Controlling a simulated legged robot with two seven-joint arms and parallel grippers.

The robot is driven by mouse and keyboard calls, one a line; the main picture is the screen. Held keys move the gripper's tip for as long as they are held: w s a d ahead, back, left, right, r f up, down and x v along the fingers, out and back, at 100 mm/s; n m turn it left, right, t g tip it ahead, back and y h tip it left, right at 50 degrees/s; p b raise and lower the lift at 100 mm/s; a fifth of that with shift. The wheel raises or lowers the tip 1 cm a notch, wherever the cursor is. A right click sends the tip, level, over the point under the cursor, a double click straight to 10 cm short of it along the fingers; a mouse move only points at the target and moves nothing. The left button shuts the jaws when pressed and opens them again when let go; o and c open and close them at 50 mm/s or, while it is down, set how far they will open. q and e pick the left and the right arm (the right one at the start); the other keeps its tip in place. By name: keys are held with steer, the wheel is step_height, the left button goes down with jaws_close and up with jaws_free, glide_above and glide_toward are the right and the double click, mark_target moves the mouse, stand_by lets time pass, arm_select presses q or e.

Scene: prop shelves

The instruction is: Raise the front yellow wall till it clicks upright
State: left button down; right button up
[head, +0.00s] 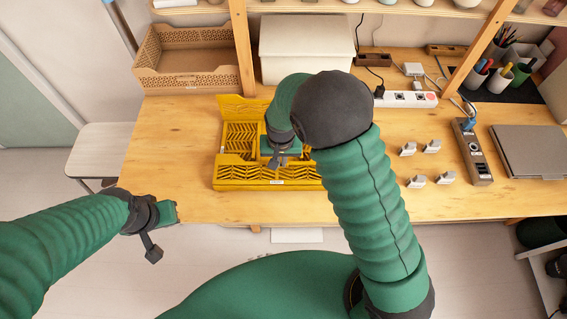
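A yellow folding crate (222,150) with slotted walls sits on the wooden table near its front edge. Its back wall (232,106) stands up at the far side. The front wall (250,178), with a small pale label, shows along the near side; I cannot tell whether it is fully upright. My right gripper (277,157) points down over the crate's inside, just behind the front wall. My arm hides the crate's right part, and whether the fingers touch the wall is unclear. My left gripper (160,232) hangs off the table's front left edge, away from the crate.
A brown perforated crate (190,82) and a white lidded box (306,68) stand behind. Right of my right arm are small white plugs (418,181), power strips (412,99) and a grey laptop (527,151). The table left of the crate (170,150) is clear.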

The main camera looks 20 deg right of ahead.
steer(key=o, duration=0.3)
steer(key=shift+s+p, duration=0.1)
steer(key=shift+p, duration=0.25)
steer(key=o, duration=0.5)
steer(key=shift+w+a+r+p, duration=0.1)
steer(key=shift+w+r+p, duration=0.4)
steer(key=shift+r+p, duration=0.25)
steer(key=shift+o, duration=1.1)
steer(key=shift+w+r+p, duration=0.15)
steer(key=shift+r+p, duration=0.15)
steer(key=shift+p, duration=0.05)
steer(key=shift+o, duration=0.3)
steer(key=r, duration=0.1)
steer(key=p, duration=0.1)
steer(key=r+p, duration=0.1)
steer(key=shift+s+d+r, duration=0.3)
steer(key=shift+s+r, duration=0.05)
steer(key=shift+r+p, duration=0.3)
steer(key=shift+r, duration=0.05)
arm_select(q)
step_height(320, 180, up, 17)
steer(key=w+p, duration=0.1)
steer(key=p, duration=1)
steer(key=shift+f+p, duration=0.2)
steer(key=shift+p, duration=0.1)
arm_select(e)
step_height(320, 180, up, 13)
steer(key=shift+w, duration=0.15)
steer(key=shift+a+r, duration=0.1)
